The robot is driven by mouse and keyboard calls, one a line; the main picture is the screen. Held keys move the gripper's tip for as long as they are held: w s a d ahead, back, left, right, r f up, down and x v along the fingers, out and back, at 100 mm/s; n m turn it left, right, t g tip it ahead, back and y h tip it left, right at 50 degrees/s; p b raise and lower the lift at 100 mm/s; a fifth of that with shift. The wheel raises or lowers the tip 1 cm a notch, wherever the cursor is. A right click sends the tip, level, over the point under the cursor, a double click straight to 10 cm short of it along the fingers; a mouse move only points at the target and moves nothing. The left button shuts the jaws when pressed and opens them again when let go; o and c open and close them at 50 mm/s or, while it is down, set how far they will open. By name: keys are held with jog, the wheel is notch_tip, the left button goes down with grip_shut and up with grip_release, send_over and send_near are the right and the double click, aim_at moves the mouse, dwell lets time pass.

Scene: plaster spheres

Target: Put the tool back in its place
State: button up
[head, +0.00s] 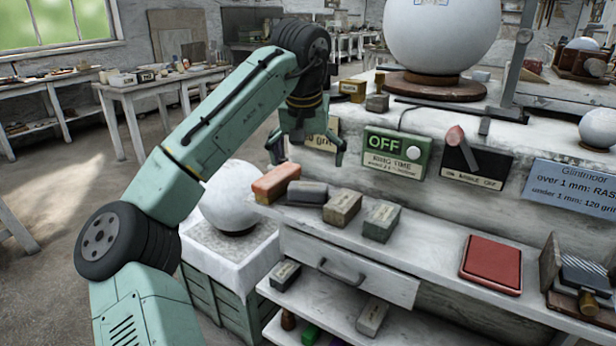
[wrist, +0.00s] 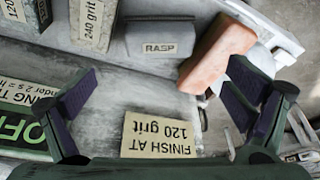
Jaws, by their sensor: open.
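The task's tool cannot be singled out; several blocks stand in a row on the ledge (head: 420,255). An orange block (head: 276,182) lies at the ledge's left end, and it shows in the wrist view (wrist: 217,52) close to my right-hand finger. Beside it are a dark grey block (head: 307,193), labelled RASP in the wrist view (wrist: 155,42), a tan block (head: 342,208) and a grey block (head: 381,221). My gripper (head: 308,150) is open and empty, above and behind the row. Both fingers (wrist: 162,72) show in the wrist view.
A white sphere (head: 233,190) rests in a crate (head: 225,255) left of the ledge. Behind are an OFF box (head: 396,155), a lever (head: 458,145) and a large sphere (head: 440,35). A red pad (head: 492,264) lies right; ledge between is clear.

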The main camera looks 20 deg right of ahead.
jog(key=v, duration=0.5)
jog(key=shift+r, duration=0.15)
